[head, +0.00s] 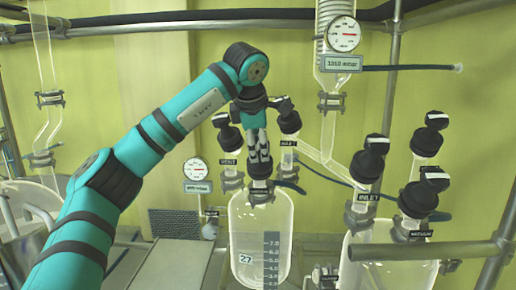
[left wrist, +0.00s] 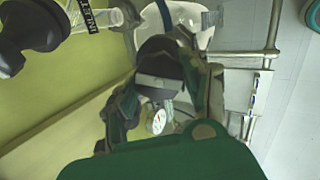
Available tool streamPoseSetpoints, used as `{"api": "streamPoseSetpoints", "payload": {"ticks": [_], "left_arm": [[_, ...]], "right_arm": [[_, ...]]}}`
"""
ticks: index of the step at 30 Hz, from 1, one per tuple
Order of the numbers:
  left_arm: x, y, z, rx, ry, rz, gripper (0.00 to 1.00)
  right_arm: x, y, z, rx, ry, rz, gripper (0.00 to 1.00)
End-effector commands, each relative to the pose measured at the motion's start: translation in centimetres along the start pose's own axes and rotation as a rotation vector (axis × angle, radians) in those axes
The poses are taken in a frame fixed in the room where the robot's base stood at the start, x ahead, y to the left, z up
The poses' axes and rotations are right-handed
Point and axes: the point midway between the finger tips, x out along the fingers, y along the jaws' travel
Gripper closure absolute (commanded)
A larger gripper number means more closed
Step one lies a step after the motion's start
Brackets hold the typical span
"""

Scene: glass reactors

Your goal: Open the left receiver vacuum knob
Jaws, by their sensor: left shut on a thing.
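The left receiver (head: 245,215) is a clear glass vessel with a printed scale, at the lower middle of the head view. Several black-capped valves stand on its top. My left gripper (head: 260,162) points down over the front valve and is shut on its black knob. That knob (left wrist: 160,66), with a pale stripe across it, sits between the two fingers in the left wrist view. In the head view the fingers hide most of the knob, and the small label (head: 259,190) below it is too small to read surely. My right gripper is not in view.
The right receiver (head: 365,270) has similar black knobs (head: 371,155). A round gauge (head: 343,34) hangs above and another (head: 196,169) is at left. Neighbouring knobs (head: 229,135) and (head: 289,118) stand close around my gripper. A metal rail (head: 425,251) crosses at lower right.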

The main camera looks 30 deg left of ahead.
Motion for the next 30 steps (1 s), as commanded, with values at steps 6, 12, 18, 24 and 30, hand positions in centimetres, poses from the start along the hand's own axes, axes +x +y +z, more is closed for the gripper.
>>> {"api": "streamPoseSetpoints", "payload": {"ticks": [6, 12, 18, 24, 30], "left_arm": [[0.1, -0.1, 0.1, -0.205, -0.001, 0.019, 0.86], [0.1, -0.2, 0.0, -0.395, -0.001, 0.034, 0.86], [0.1, -0.2, 0.1, -0.584, -0.001, 0.05, 0.86], [0.1, -0.3, 0.1, -0.773, -0.001, 0.065, 0.86], [0.1, -0.3, 0.1, -0.962, -0.001, 0.08, 0.86]], "right_arm": [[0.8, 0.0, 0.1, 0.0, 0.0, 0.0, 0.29], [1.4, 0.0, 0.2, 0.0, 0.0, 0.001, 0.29], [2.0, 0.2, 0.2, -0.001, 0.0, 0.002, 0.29], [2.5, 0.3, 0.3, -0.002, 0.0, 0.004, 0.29], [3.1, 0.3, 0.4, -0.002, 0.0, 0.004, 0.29]]}}
